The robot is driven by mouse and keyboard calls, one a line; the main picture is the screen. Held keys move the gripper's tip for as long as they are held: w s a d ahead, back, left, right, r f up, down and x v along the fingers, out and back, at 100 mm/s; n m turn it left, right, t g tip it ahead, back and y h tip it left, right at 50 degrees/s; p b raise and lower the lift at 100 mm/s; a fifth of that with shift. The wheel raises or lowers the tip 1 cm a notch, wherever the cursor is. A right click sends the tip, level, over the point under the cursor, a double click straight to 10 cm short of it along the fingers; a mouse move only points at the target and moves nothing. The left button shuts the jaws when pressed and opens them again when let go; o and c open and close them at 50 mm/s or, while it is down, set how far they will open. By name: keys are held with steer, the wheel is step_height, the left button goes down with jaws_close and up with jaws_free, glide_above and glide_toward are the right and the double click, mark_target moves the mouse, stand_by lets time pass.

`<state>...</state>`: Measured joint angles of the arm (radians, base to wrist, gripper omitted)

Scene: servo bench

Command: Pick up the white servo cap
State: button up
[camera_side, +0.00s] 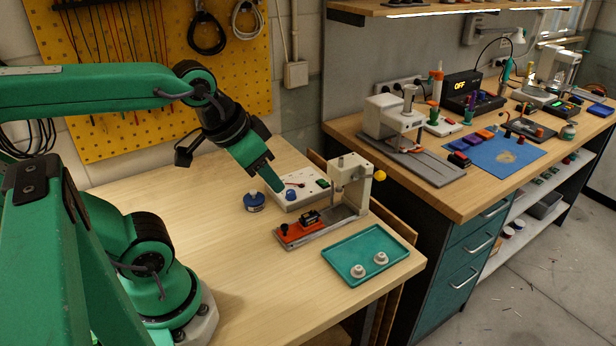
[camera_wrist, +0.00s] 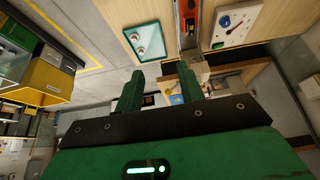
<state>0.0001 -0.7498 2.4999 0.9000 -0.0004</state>
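Two small whitish round caps sit on the teal tray (camera_side: 336,257) at the front right of the wooden table: a left cap (camera_side: 358,271) and a right cap (camera_side: 381,258). I cannot tell which one the task means. Both also show as pale dots in the tray in the wrist view (camera_wrist: 150,23). My gripper (camera_side: 272,178) points down and right above the table, behind and left of the tray, apart from both caps. In the wrist view my gripper (camera_wrist: 160,72) has its two green fingers spread wide with nothing held between them.
A white control box (camera_side: 306,187) and a blue round item (camera_side: 254,202) are near my gripper. The table's left front is clear.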

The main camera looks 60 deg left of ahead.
steer(key=n+g, duration=0.6)
steer(key=n, duration=0.8)
glide_above(359, 268)
step_height(359, 268, down, 16)
steer(key=shift+f, duration=1.45)
steer(key=shift+f, duration=2.6)
steer(key=shift+c, duration=0.2)
